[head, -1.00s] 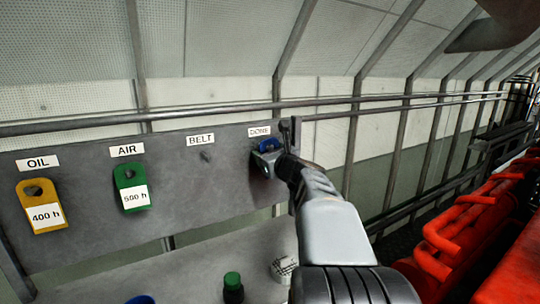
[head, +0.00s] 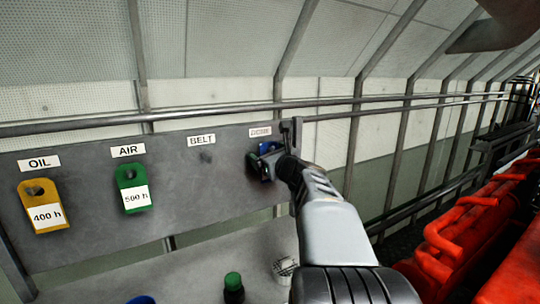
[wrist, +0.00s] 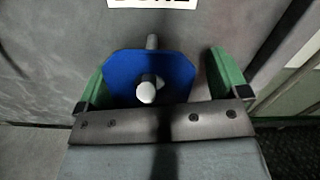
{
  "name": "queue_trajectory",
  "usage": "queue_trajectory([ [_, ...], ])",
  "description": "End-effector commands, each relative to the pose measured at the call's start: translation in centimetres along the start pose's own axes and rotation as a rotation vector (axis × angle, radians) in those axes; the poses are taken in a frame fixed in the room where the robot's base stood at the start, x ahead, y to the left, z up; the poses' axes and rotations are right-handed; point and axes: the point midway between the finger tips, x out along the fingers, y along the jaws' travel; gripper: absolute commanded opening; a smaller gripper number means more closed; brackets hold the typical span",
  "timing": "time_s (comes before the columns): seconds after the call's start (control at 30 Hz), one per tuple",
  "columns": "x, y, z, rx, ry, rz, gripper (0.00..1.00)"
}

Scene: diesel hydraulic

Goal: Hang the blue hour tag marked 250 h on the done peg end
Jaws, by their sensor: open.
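The blue tag (wrist: 122,76) sits at the peg under the DONE label in the wrist view. The peg's round pale end (wrist: 147,90) shows in front of the tag, and a grey stub stands above its top edge. The tag's printed face is not readable. My gripper (wrist: 160,78) is open, with one green-padded finger on each side of the tag and a gap at the right. In the head view the tag (head: 265,147) is partly hidden by my gripper (head: 264,164) at the board's right end.
The grey board carries a yellow 400 h tag (head: 43,206) under OIL and a green 500 h tag (head: 133,188) under AIR. The BELT peg (head: 207,156) is bare. A green-capped bottle (head: 233,287) stands on the shelf below. Red pipework (head: 455,235) lies at right.

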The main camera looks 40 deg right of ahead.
Motion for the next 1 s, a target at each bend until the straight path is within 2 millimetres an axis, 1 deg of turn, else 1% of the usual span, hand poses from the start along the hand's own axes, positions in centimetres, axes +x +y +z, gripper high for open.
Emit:
queue_trajectory([
  [0.03, 0.2, 0.2, -0.5, 0.002, 0.008, 0.006, 0.93],
  [0.2, 0.1, 0.2, -0.5, 0.002, 0.008, 0.005, 0.93],
  [0.27, -0.2, 0.2, -0.5, 0.002, 0.007, 0.004, 0.93],
  [0.33, -1.0, 0.1, -0.4, -0.001, 0.005, 0.003, 0.93],
  [0.47, -3.4, -0.1, -0.3, -0.003, 0.001, -0.004, 0.93],
  [0.6, -6.6, -0.2, -0.2, -0.003, -0.001, -0.008, 0.93],
  [0.8, -10.5, -0.2, 0.0, -0.002, -0.004, -0.008, 0.93],
  [0.9, -12.1, -0.1, 0.0, -0.001, -0.004, -0.007, 0.93],
  [1.0, -13.2, -0.2, 0.1, -0.001, -0.007, -0.005, 0.93],
])
